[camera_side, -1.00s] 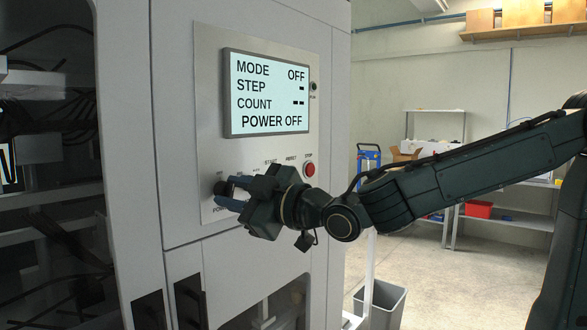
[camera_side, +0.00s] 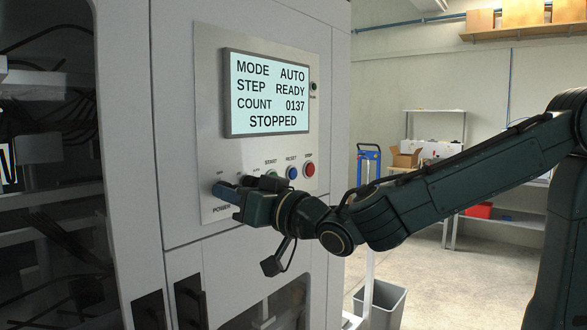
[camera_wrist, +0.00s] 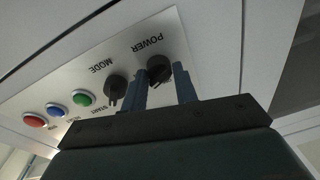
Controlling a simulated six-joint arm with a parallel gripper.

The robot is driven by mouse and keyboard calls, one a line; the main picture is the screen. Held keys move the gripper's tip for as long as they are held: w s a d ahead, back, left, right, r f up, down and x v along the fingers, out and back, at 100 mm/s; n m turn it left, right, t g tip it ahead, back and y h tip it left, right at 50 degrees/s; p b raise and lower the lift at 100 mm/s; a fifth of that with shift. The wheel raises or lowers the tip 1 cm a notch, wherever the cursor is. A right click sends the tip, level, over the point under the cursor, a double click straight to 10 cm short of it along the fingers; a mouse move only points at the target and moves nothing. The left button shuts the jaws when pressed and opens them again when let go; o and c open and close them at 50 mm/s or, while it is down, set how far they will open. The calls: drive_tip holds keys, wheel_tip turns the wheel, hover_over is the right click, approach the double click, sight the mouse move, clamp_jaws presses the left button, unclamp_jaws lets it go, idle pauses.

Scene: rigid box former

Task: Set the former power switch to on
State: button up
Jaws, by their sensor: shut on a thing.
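The power switch is a black round knob (camera_wrist: 158,69) under the label POWER in the wrist view. My gripper (camera_wrist: 160,80) has its two blue fingers around this knob and is shut on it. In the side view my gripper (camera_side: 226,190) is at the lower left of the control panel (camera_side: 214,140), and its fingers hide most of the knob. The display (camera_side: 268,93) reads MODE AUTO, STEP READY, COUNT 0137, STOPPED.
The mode knob (camera_wrist: 115,87) is close beside one finger. The green start (camera_wrist: 82,99), blue reset (camera_wrist: 56,110) and red stop (camera_wrist: 34,120) buttons are in a row beyond it. The floor right of the machine holds a grey bin (camera_side: 380,300).

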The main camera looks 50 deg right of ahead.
drive_tip(key=m, duration=0.5)
drive_tip(key=shift+h, duration=0.3)
drive_tip(key=o, duration=0.9)
drive_tip(key=shift+o, duration=0.2)
drive_tip(key=shift+s, duration=0.15)
drive_tip(key=s+f, duration=0.1)
drive_tip(key=s, duration=1.2)
drive_tip(key=shift+s+f, duration=0.15)
drive_tip(key=shift+f, duration=0.05)
